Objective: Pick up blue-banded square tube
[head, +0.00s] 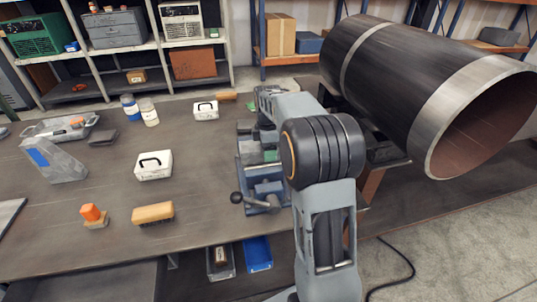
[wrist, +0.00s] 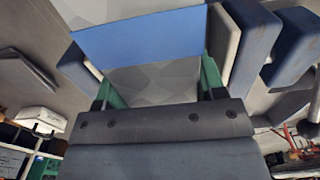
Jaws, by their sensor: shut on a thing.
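In the wrist view, a grey piece with a wide blue band, the blue-banded square tube (wrist: 140,38), lies between the green fingers of my gripper (wrist: 160,82). The gripper is shut on it. The blue vise (head: 262,190) stands at the table's right edge in the head view. Its blue and grey parts (wrist: 252,45) show close to the right of the tube in the wrist view. I cannot tell whether the tube touches the vise. In the head view my arm hides most of the gripper and the held tube.
A grey angular block with a blue patch (head: 52,160) lies on the table's left. White cases (head: 153,165), bottles (head: 148,112), a wooden brush (head: 153,212) and an orange-topped stamp (head: 94,216) are spread about.

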